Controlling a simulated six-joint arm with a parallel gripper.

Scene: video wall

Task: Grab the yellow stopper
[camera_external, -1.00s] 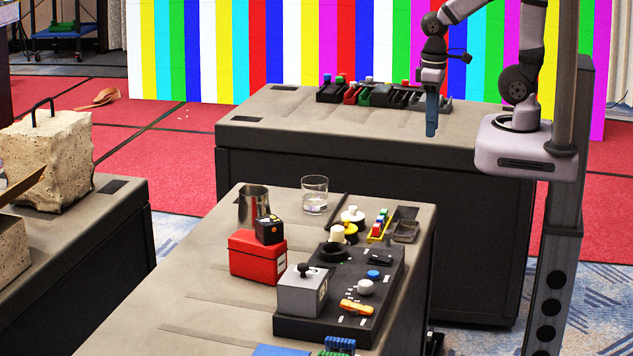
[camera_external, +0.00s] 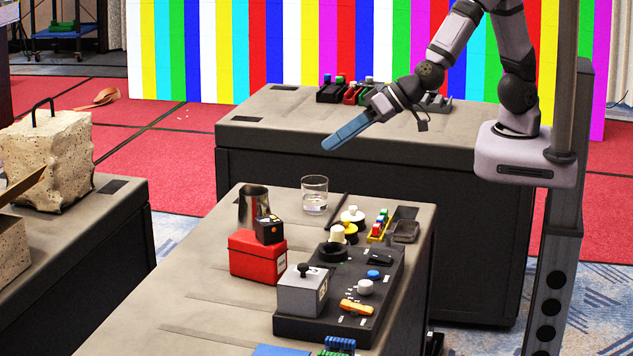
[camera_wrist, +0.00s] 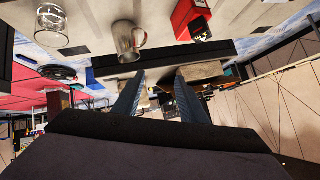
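Small stoppers or knobs stand on the near table, just behind the black control panel. One has a white top on a yellow base (camera_external: 352,216), and a cream one (camera_external: 337,234) stands beside a yellow piece (camera_external: 351,231). I cannot tell for sure which is the yellow stopper. My gripper (camera_external: 330,143) has blue fingers and hangs in the air above and behind the near table, pointing left and slightly down. In the wrist view, its two fingers (camera_wrist: 159,76) are apart with nothing between them. No stopper can be made out in the wrist view.
A glass (camera_external: 314,195), a metal mug (camera_external: 252,204) and a red box (camera_external: 257,256) with a black block stand near the stoppers. The control panel (camera_external: 366,300) carries knobs. A yellow rack (camera_external: 378,228) of coloured pieces is to the right. The table's left part is clear.

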